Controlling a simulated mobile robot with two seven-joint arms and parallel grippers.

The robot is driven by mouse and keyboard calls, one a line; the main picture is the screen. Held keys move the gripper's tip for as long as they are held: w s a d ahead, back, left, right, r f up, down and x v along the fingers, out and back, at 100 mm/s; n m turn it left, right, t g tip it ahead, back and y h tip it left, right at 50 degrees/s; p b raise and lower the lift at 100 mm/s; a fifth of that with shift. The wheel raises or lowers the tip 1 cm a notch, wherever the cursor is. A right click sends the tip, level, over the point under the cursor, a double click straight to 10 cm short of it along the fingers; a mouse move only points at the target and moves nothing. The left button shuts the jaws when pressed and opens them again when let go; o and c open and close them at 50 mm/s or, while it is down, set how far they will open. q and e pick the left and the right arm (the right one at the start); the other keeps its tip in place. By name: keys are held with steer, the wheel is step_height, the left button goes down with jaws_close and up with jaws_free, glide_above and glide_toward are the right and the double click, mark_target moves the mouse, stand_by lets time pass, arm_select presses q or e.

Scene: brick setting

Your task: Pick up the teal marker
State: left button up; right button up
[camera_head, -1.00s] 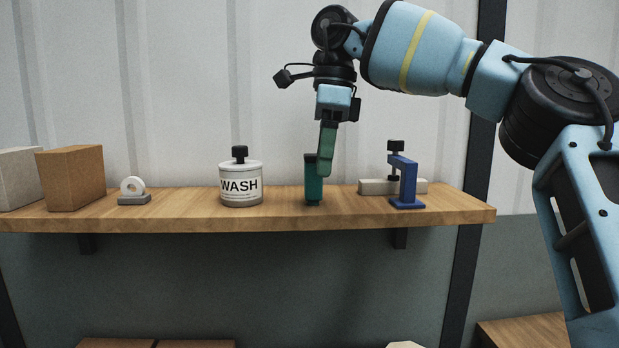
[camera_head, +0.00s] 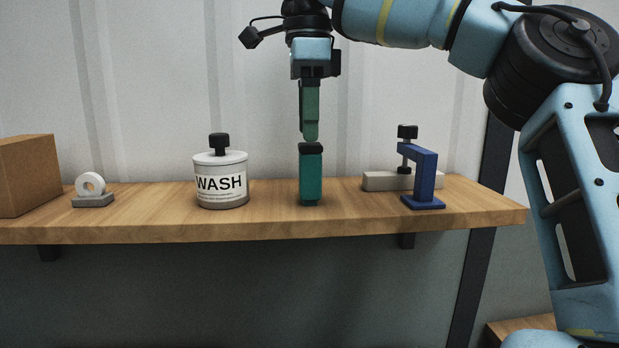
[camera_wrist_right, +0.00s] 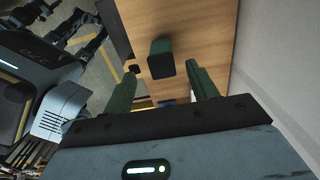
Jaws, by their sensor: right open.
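The teal marker (camera_head: 311,176) stands upright on the wooden shelf (camera_head: 140,231), with a dark cap on top. My right gripper (camera_head: 311,138) points straight down above it, with its green fingertips close to the cap. In the right wrist view the marker (camera_wrist_right: 161,62) shows between and beyond the two open fingers (camera_wrist_right: 160,75), and nothing is held. In the head view one finger largely covers the other, so the exact gap to the cap is hard to tell. My left gripper is in neither view.
A white WASH bottle (camera_head: 221,181) stands left of the marker. A blue clamp (camera_head: 426,178) and a pale block (camera_head: 388,181) are to its right. A tape roll on a grey stand (camera_head: 92,200) and a brown box (camera_head: 27,174) are farther left. A corrugated wall is behind.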

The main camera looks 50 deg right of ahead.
mark_target(310, 144)
steer(key=shift+d+f, duration=0.1)
steer(key=shift+f, duration=0.8)
steer(key=shift+f, duration=0.1)
steer(key=shift+d+f, duration=0.1)
steer(key=shift+f, duration=2.4)
steer(key=shift+c, duration=0.2)
steer(key=c, duration=1)
